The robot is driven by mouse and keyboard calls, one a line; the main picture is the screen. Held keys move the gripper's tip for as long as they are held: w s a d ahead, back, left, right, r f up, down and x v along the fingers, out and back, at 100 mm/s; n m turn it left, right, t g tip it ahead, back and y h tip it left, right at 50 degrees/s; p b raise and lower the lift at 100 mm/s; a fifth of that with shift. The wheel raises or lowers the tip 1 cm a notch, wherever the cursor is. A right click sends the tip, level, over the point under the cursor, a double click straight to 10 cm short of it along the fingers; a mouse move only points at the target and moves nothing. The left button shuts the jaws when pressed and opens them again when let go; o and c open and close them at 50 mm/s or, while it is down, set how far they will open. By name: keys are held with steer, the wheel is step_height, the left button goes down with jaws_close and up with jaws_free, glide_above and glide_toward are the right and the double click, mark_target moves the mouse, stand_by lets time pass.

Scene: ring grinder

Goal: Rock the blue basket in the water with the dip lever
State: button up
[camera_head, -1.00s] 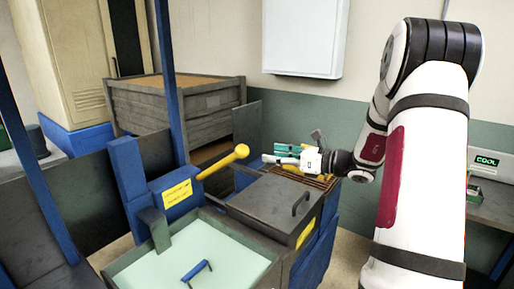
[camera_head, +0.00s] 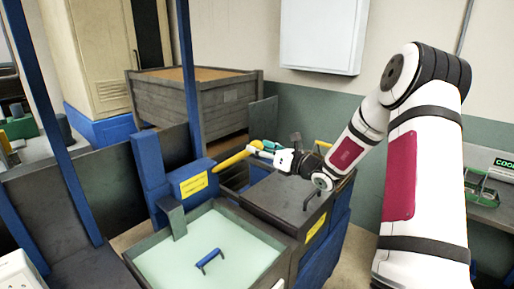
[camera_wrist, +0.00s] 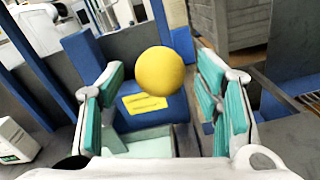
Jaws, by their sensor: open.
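The yellow dip lever (camera_head: 233,159) sticks up and to the right from a blue block with a yellow label, ending in a round knob. My gripper (camera_head: 262,148) is at the knob end of the lever. In the wrist view the yellow knob (camera_wrist: 166,72) shows between my gripper's two teal-padded fingers (camera_wrist: 164,100), which are open with gaps on both sides. A water tank (camera_head: 182,266) with pale green water stands below the lever. A blue handle (camera_head: 209,259) shows in the water; the rest of the basket cannot be made out.
A dark lidded box (camera_head: 275,204) with a handle stands right of the tank, under my arm. A grey wooden crate (camera_head: 222,112) is behind. A blue post (camera_head: 188,70) rises left of the lever. A side table (camera_head: 493,204) is at the right.

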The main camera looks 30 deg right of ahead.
steer(key=shift+x, duration=1.05)
jaws_close()
steer(key=s+d+f+t+b, duration=0.2)
steer(key=s+f, duration=0.3)
steer(key=f, duration=0.5)
steer(key=shift+f+t+y+b, duration=0.3)
steer(key=shift+t+b, duration=0.1)
steer(key=shift+b, duration=0.05)
steer(key=shift+s, duration=0.1)
jaws_free()
steer(key=shift+r, duration=0.1)
steer(key=v, duration=1.2)
